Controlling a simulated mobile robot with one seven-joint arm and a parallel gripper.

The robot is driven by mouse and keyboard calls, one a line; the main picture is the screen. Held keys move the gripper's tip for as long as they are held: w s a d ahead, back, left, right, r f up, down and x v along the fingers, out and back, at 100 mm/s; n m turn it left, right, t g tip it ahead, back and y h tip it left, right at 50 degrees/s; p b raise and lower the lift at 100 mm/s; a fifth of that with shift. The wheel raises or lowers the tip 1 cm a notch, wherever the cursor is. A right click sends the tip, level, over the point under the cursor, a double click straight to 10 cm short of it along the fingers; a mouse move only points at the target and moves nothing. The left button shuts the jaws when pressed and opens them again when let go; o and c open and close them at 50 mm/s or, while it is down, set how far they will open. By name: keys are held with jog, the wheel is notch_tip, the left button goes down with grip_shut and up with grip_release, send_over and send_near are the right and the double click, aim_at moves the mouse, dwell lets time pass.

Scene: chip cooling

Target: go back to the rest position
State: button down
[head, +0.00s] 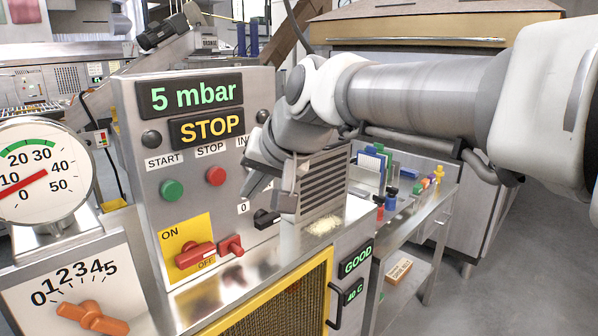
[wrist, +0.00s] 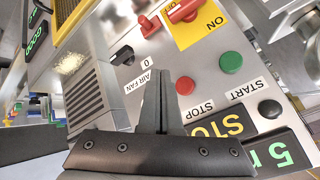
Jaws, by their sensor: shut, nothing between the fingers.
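My gripper (head: 252,188) hangs in front of the right part of the grey control panel (head: 140,120), at the end of my arm reaching in from the right. In the wrist view my gripper (wrist: 158,78) is shut and empty, its fingers together. The fingertips are near the AIR FAN label (wrist: 138,83) and a black switch (head: 265,218). The switch also shows in the wrist view (wrist: 122,56), apart from the fingers in that picture. My gripper and arm hide part of the panel's right side in the head view.
The panel has a green START button (head: 172,190), a red STOP button (head: 215,176) and a red ON/OFF switch (head: 195,255). Displays read 5 mbar, STOP and GOOD. A metal side table (head: 425,205) holds small coloured items.

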jog(key=s+d+f+h, duration=0.2)
jog(key=s+d+f, duration=0.2)
jog(key=s+d, duration=0.2)
jog(key=s+d+f+m+h, duration=0.1)
jog(key=s+d+f, duration=0.4)
jog(key=d, duration=0.5)
jog(key=s+d+f+h, duration=0.3)
jog(key=s+d+f, duration=0.2)
jog(key=s+d, duration=0.2)
jog(key=shift+d+g, duration=0.4)
jog(key=shift+d, duration=0.6)
jog(key=shift+a, duration=0.25)
dwell(1.8)
